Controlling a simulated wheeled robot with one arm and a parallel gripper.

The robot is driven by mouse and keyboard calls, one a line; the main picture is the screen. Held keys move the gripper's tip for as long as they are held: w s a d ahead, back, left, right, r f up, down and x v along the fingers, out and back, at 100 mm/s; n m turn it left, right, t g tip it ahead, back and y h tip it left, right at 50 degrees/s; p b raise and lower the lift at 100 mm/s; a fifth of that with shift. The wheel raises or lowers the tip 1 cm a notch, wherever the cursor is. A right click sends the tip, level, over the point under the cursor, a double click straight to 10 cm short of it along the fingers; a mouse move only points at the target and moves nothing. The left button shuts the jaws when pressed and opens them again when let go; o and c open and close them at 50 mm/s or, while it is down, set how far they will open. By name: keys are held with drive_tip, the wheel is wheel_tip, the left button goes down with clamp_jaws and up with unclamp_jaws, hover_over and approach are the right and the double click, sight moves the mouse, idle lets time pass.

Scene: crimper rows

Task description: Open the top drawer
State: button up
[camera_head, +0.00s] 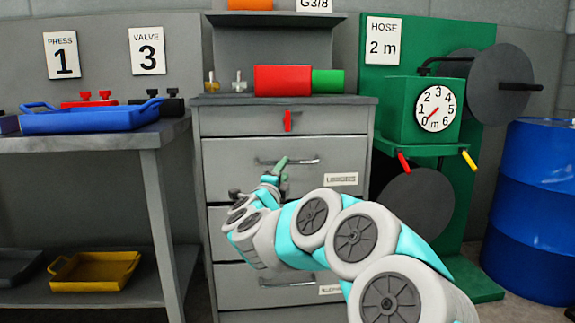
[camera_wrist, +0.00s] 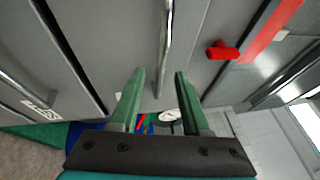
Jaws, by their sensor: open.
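A grey drawer cabinet (camera_head: 212,160) stands in the middle of the head view, its fronts flush. Its narrow uppermost front (camera_head: 240,122) carries a red latch-like piece (camera_head: 288,121), hanging upright; this red piece also shows in the wrist view (camera_wrist: 222,50). The drawer front below (camera_head: 225,155) has a metal bar handle (camera_head: 305,161) and a white label. My gripper (camera_head: 281,173) is open and empty in front of this drawer, at the handle's left end. In the wrist view the bar handle (camera_wrist: 165,45) appears between my green fingers (camera_wrist: 157,78); no contact is visible.
My arm hides part of the lower drawers. A red and green block (camera_head: 283,80) lies on the cabinet top. Left is a bench with a blue tray (camera_head: 90,119); right are a green hose stand (camera_head: 400,60) with a dial and a blue barrel (camera_head: 530,210).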

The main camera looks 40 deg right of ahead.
sight(281, 152)
drive_tip(key=x, duration=0.5)
clamp_jaws()
idle(0.3)
idle(1.0)
